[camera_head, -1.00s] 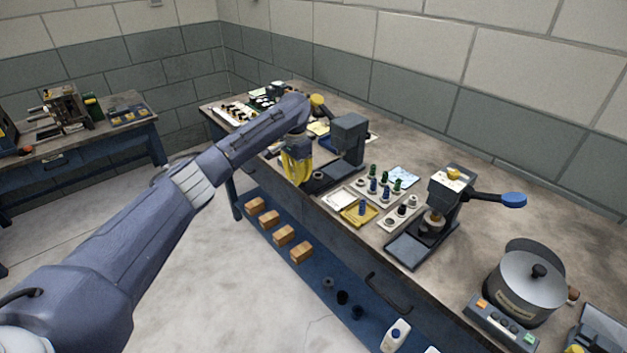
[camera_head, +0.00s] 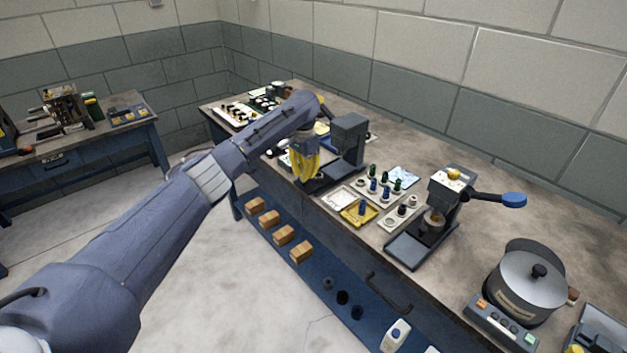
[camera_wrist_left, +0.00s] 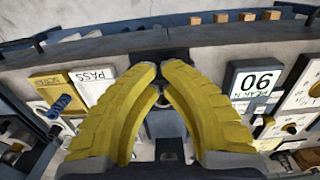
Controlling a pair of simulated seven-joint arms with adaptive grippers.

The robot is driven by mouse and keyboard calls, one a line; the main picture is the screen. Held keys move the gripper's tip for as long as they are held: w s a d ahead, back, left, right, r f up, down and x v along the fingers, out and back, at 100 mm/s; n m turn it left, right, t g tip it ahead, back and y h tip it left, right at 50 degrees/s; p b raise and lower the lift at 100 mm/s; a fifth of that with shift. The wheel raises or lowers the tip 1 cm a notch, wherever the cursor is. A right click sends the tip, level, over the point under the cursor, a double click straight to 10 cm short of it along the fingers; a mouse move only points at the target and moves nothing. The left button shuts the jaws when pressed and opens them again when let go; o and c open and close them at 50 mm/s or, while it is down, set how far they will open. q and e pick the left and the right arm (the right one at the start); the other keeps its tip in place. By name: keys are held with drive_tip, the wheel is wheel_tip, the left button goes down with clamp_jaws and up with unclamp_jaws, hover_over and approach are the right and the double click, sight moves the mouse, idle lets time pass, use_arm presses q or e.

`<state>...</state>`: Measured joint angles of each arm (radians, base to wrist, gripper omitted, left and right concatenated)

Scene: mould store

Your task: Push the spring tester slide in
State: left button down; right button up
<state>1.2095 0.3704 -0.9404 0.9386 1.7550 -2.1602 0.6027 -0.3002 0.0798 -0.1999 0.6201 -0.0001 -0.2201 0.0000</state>
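The spring tester (camera_head: 348,138) is a dark grey upright head on a low base, near the middle of the bench. Its dark slide (camera_head: 322,181) shows in part at the front of the base, by my fingertips. My left gripper (camera_head: 307,177) has yellow fingers and points down at the tester's front. In the left wrist view the fingertips (camera_wrist_left: 160,67) come together with only a narrow gap, and no object shows held. A dark block (camera_wrist_left: 175,55) lies just beyond the tips; contact cannot be told. The fingers hide part of the slide. My right gripper is out of view.
A press with a blue-knobbed lever (camera_head: 450,195) and a pot (camera_head: 527,285) stand farther right.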

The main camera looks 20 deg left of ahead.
sight(316, 179)
use_arm(q)
drive_tip(key=shift+w+d, duration=0.3)
drive_tip(key=shift+w, duration=0.15)
drive_tip(key=shift+w+d, duration=0.1)
drive_tip(key=shift+w, duration=0.05)
drive_tip(key=shift+w+d, duration=0.5)
drive_tip(key=shift+w, duration=0.3)
drive_tip(key=shift+w+d, duration=0.5)
drive_tip(key=shift+w, duration=0.25)
drive_tip(key=shift+s+a+r, duration=0.35)
drive_tip(key=shift+s+r, duration=0.15)
drive_tip(key=shift+s, duration=0.05)
drive_tip(key=shift+s+a+r, duration=0.35)
drive_tip(key=shift+s+r, duration=0.15)
wheel_tip(316, 179, up, 7)
drive_tip(key=s+a, duration=0.1)
drive_tip(key=s, duration=0.1)
drive_tip(key=shift+s+a, duration=0.25)
drive_tip(key=shift+s, duration=0.05)
idle(0.6)
